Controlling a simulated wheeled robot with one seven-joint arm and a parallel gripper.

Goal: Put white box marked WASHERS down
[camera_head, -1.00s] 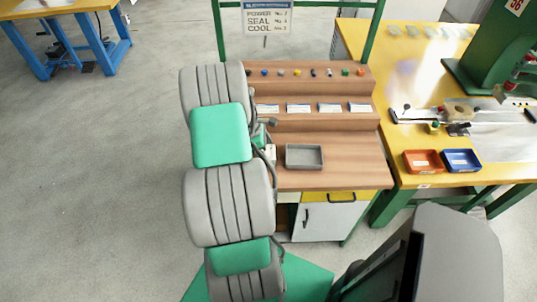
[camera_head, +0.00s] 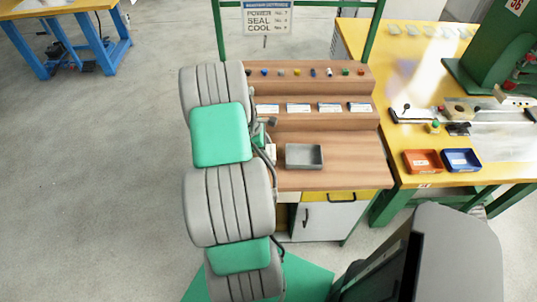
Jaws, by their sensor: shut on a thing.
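My arm reaches over the left side of the wooden bench (camera_head: 345,174) and covers much of my gripper (camera_head: 267,137). Only dark and green parts of its end show beside the arm. A small white patch (camera_head: 272,152) at the gripper, low over the bench top, seems to be the white box. Its WASHERS marking cannot be read. The gripper is shut on it. I cannot tell whether the box touches the bench top.
A grey tray (camera_head: 304,156) sits just right of the gripper. Stepped shelves behind hold labels and coloured knobs. Bare wood lies right of the tray. A yellow bench (camera_head: 400,60) at the right carries an orange bin (camera_head: 423,161) and a blue bin (camera_head: 461,160).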

